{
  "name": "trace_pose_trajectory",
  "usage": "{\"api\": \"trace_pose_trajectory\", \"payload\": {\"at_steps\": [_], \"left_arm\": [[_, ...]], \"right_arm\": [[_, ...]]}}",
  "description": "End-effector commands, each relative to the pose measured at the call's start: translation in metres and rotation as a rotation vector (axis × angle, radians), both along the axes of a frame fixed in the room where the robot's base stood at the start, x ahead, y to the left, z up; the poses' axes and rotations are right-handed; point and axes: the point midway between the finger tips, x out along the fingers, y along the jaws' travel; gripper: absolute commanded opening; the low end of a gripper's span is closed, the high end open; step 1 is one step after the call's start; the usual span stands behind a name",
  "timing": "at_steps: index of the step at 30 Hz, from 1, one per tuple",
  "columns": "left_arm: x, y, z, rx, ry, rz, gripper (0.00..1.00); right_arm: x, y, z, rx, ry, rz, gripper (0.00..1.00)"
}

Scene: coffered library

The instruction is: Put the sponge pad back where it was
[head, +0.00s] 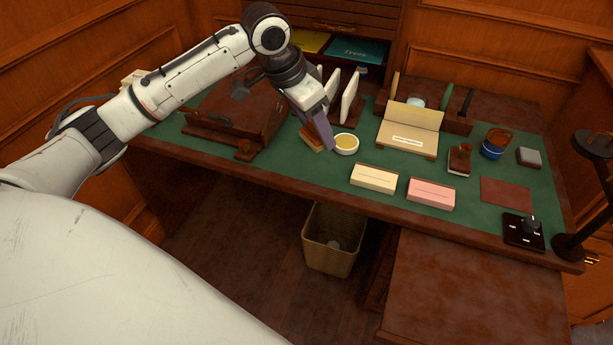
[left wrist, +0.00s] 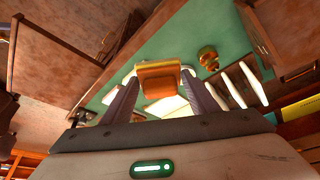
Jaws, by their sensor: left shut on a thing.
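My left gripper (head: 322,140) reaches down over the green desk top (head: 300,158). It is shut on the sponge pad (head: 312,144), an orange-brown block with a yellow edge, which pokes out to the left of the front finger. In the left wrist view the sponge pad (left wrist: 160,76) sits between the two fingertips (left wrist: 160,84). I cannot tell whether it touches the desk. A white bowl with a yellow inside (head: 346,144) stands just right of the fingers. My right gripper is not in view.
A rack with upright white cards (head: 349,96) stands behind the gripper, and a brown wooden box (head: 215,122) to the left. Cream (head: 374,179) and pink (head: 431,193) card blocks lie at the front. A bin (head: 331,245) is on the floor.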

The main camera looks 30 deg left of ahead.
Motion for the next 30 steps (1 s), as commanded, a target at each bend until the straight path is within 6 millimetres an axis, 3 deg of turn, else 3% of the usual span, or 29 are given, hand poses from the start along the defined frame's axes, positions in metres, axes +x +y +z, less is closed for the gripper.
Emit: {"api": "trace_pose_trajectory", "payload": {"at_steps": [1,3,9,15,30], "left_arm": [[0.009,0.013,-0.016,-0.005,0.003,-0.027,0.36],[0.018,0.029,-0.026,-0.004,0.001,-0.071,0.36],[0.029,0.053,-0.045,-0.001,0.0,-0.14,0.36],[0.028,0.055,-0.079,0.0,0.002,-0.15,0.36],[0.029,0.055,-0.139,0.002,-0.001,-0.149,0.36]], "right_arm": [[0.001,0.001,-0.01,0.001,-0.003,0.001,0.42],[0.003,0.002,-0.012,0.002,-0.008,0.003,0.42],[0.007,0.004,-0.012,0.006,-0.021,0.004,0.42],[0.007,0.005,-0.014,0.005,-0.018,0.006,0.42],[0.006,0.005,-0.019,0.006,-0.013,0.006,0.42]]}}
